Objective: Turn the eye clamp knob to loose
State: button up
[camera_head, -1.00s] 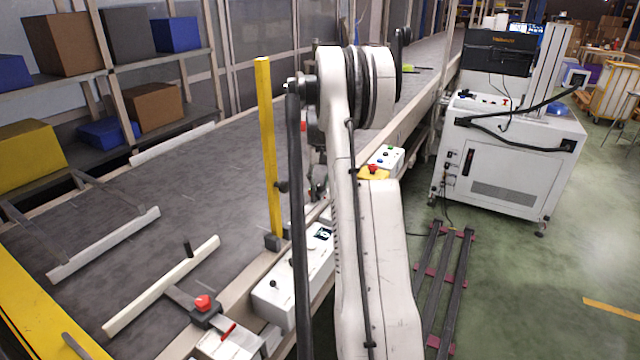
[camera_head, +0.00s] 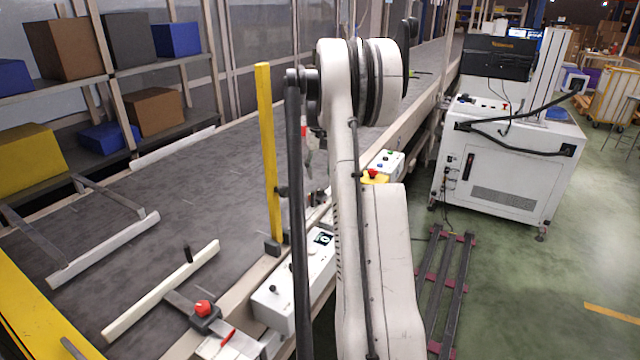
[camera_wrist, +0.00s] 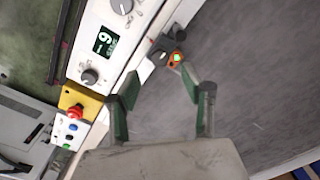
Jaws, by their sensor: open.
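A yellow post (camera_head: 268,150) stands upright at the near edge of the conveyor, with a small dark knob-like part (camera_head: 281,191) on its side. In the wrist view, a dark bracket (camera_wrist: 158,43) with a small orange part and a green light (camera_wrist: 177,57) sits beside the belt. A pale mark shows on the bracket; I cannot tell for sure which part is the eye clamp knob. My gripper (camera_wrist: 158,74) is open and empty, its fingers apart just short of the bracket. In the head view my arm hides most of the gripper.
A white control box (camera_head: 295,285) with a display (camera_wrist: 100,45) and dial knobs (camera_wrist: 88,77) lies along the belt edge. A red emergency button on a yellow box (camera_wrist: 76,112) is near. The grey conveyor belt (camera_head: 190,190) has pale guide rails (camera_head: 165,288).

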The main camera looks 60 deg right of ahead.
aim_at(320, 189)
notch_tip(320, 189, up, 6)
jog(key=shift+f, duration=0.15)
dwell(0.6)
jog(key=w+a+r+n+t+p, duration=0.1)
jog(key=a+r+n+p, duration=0.2)
jog(key=a+r+p, duration=0.85)
jog(key=w+a+r+n+p, duration=0.15)
jog(key=a+r+p, duration=0.25)
jog(key=a+r, duration=1.3)
jog(key=s+a+f+n+t+b, duration=0.1)
jog(key=s+a+f+b, duration=0.1)
jog(key=a, duration=0.4)
jog(key=s+a+f+t+h+b, duration=0.1)
jog(key=s+a+f+b, duration=0.15)
jog(key=a, duration=0.35)
jog(key=s+a+f+n+t+b, duration=0.1)
jog(key=s+a+f+b, duration=0.15)
jog(key=a, duration=0.25)
jog(key=s+a+f+t+b, duration=0.1)
jog(key=s+a+f+b, duration=0.3)
jog(key=a+f, duration=0.3)
jog(key=s+a+f+n+t+y+b, duration=0.1)
jog(key=s+a+f+t+b, duration=0.1)
jog(key=s+a+f+b, duration=0.2)
jog(key=s+a+f, duration=0.3)
jog(key=f, duration=0.5)
jog(key=shift+a, duration=0.2)
